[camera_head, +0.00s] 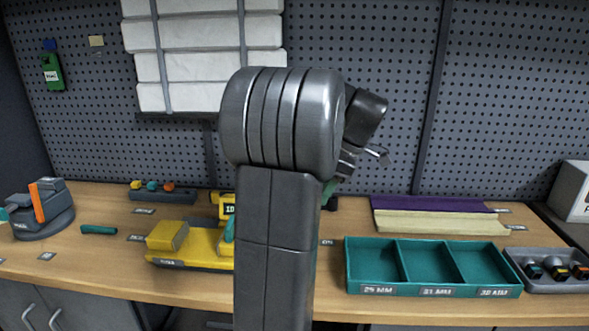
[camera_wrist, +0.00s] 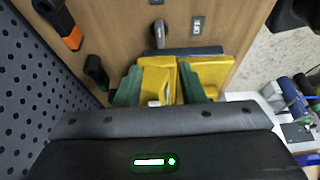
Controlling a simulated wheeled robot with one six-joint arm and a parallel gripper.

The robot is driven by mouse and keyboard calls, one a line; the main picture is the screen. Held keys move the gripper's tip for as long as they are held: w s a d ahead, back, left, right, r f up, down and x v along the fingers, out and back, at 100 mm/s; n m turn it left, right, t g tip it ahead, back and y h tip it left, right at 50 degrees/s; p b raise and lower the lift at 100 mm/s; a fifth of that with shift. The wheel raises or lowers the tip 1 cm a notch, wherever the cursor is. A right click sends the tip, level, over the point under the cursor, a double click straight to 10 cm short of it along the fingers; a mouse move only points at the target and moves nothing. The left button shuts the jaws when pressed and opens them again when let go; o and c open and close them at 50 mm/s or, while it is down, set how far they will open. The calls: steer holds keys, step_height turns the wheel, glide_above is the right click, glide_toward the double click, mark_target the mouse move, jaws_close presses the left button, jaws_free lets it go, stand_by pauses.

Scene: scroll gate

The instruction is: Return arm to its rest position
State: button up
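My arm rises through the middle of the head view and bends over at the top. My gripper (camera_wrist: 160,72) shows in the wrist view as two green fingers standing apart, with no held object visible between them. Beyond the fingers lies a yellow machine (camera_wrist: 206,72). In the head view my gripper is mostly hidden behind my arm; a bit of dark green shows just right of the arm. The same yellow machine (camera_head: 190,247) stands on the bench, left of and partly behind my arm.
A teal three-compartment tray (camera_head: 424,267) stands empty at right, beside a grey tray (camera_head: 552,270) of small parts. Purple cloth (camera_head: 430,203) and cream cloth (camera_head: 440,222) lie behind. A grey device with an orange lever (camera_head: 40,212) stands far left. A pegboard wall (camera_head: 510,110) backs the bench.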

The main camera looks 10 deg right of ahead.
steer(key=b+x, duration=0.1)
steer(key=x, duration=1.2)
steer(key=shift+a+f, duration=0.1)
steer(key=shift+a, duration=0.05)
